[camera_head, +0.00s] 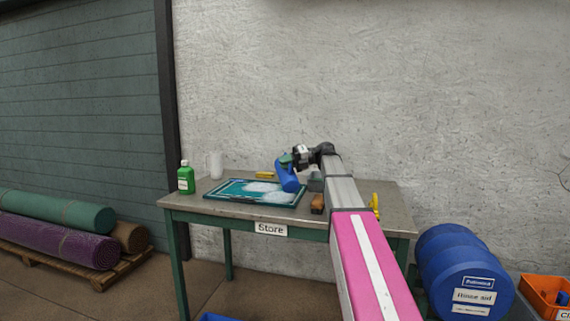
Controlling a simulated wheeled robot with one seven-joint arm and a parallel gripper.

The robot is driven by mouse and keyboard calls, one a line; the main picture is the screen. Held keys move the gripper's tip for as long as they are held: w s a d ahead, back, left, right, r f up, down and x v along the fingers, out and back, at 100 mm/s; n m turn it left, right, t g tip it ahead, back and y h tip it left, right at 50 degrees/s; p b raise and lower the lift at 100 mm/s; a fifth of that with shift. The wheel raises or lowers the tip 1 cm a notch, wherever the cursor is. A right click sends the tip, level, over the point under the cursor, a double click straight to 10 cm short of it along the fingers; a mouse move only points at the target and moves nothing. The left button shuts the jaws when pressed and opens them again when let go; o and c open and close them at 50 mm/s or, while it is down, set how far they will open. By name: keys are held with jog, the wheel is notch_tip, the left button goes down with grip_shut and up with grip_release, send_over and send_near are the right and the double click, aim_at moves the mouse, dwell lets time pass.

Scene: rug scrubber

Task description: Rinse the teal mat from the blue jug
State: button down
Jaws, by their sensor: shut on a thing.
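The teal mat (226,190) lies flat on the table labelled "Store". White foam or suds (263,187) cover part of it. The blue jug (288,180) is held over the right part of the mat, tilted. My gripper (287,160) is shut on the jug near its top. I cannot tell whether any water is coming out, and the jug hides a little of the mat.
Blue drums (465,275) and an orange crate (545,291) stand at right.

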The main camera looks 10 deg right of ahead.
jog(key=shift+w+f+m, duration=0.2)
jog(key=shift+w+m, duration=0.2)
jog(key=shift+m, duration=0.1)
jog(key=shift+s+r+n, duration=0.1)
jog(key=shift+s+n, duration=0.4)
jog(key=shift+n, duration=0.2)
jog(key=n, duration=0.1)
jog(key=s+n+t, duration=0.1)
jog(key=n, duration=0.1)
jog(key=shift+s+d+r+y, duration=0.1)
jog(key=shift+s+r+y, duration=0.1)
jog(key=shift+y, duration=0.1)
jog(key=n, duration=0.2)
jog(key=f+n, duration=0.1)
jog(key=w+f+n+y, duration=0.1)
jog(key=n, duration=0.1)
jog(key=shift+w+f+n+t, duration=0.1)
jog(key=shift+f+n+t, duration=0.2)
jog(key=shift+t, duration=0.1)
